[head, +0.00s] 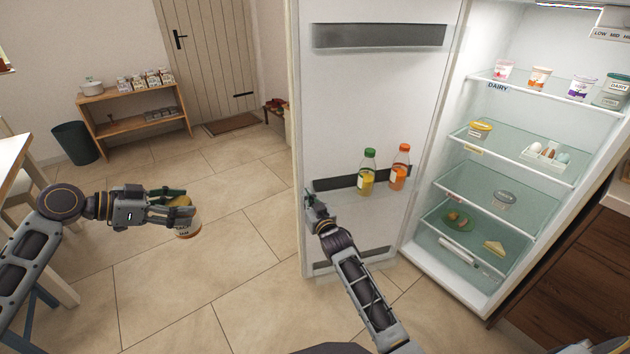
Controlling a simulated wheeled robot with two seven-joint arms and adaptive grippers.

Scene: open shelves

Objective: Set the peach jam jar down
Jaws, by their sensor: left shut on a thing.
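The peach jam jar (187,224) is in my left gripper (178,207), out over the tiled floor at the left. Its yellowish lid is partly covered by the fingers, and its label is too small to read fully. My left gripper is shut on it. My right gripper (313,203) is at the free edge of the open fridge door (375,95). Its fingers are small and partly hidden, so I cannot tell whether they are open or touching the door.
The open fridge has glass shelves (535,163) holding dairy pots, eggs and cheese. Two bottles (367,172) stand in the door rack. A table (14,150) is at the left edge. A low wooden shelf (135,124) and a dark bin (75,142) stand behind. The floor between is clear.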

